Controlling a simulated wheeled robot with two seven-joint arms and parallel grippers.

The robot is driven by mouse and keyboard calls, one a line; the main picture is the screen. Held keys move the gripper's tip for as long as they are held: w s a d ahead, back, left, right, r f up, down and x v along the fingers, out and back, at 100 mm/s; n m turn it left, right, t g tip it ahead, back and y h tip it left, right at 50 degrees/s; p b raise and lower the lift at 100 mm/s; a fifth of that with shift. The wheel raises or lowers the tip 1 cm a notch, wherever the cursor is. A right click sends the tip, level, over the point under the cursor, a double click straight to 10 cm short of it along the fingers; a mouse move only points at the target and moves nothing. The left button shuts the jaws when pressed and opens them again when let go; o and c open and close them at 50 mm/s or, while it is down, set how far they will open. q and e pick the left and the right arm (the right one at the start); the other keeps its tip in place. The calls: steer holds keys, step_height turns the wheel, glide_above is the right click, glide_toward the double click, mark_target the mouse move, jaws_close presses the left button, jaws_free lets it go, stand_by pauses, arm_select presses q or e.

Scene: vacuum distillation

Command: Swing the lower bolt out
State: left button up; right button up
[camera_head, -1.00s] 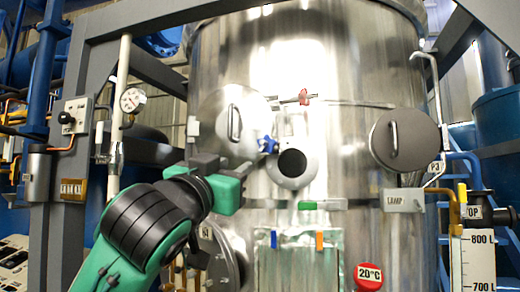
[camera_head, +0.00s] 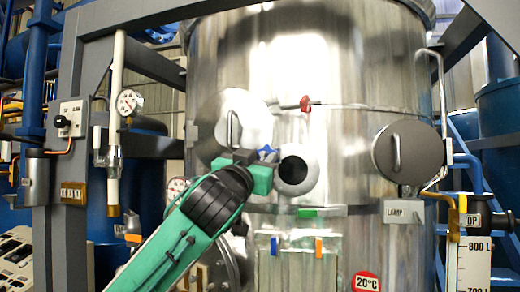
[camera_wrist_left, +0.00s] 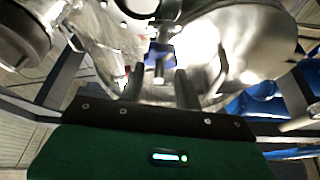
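The lower bolt has a blue wing knob (camera_head: 267,154) and sits on the front of the steel vessel, left of a round dark port. In the left wrist view the blue knob (camera_wrist_left: 161,52) and a short metal bolt end (camera_wrist_left: 158,76) lie ahead of my fingers, in line with the gap. My left gripper (camera_head: 257,158) is right at the bolt in the head view; its fingers (camera_wrist_left: 160,87) are apart with visible space on both sides of the bolt end. Contact cannot be told. The upper bolt has a red knob (camera_head: 305,104). My right gripper is not in view.
The steel vessel (camera_head: 345,85) fills the middle. A round hatch (camera_head: 402,152) with a handle is at the right, and a shiny round cover (camera_head: 228,128) is behind my left gripper. A ring-shaped port (camera_head: 295,172) is just right of the fingers. A gauge (camera_head: 128,102) stands left.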

arm_select(q)
steer(key=shift+w+d, duration=0.1)
steer(key=shift+w, duration=0.1)
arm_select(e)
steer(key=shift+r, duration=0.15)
arm_select(q)
jaws_close()
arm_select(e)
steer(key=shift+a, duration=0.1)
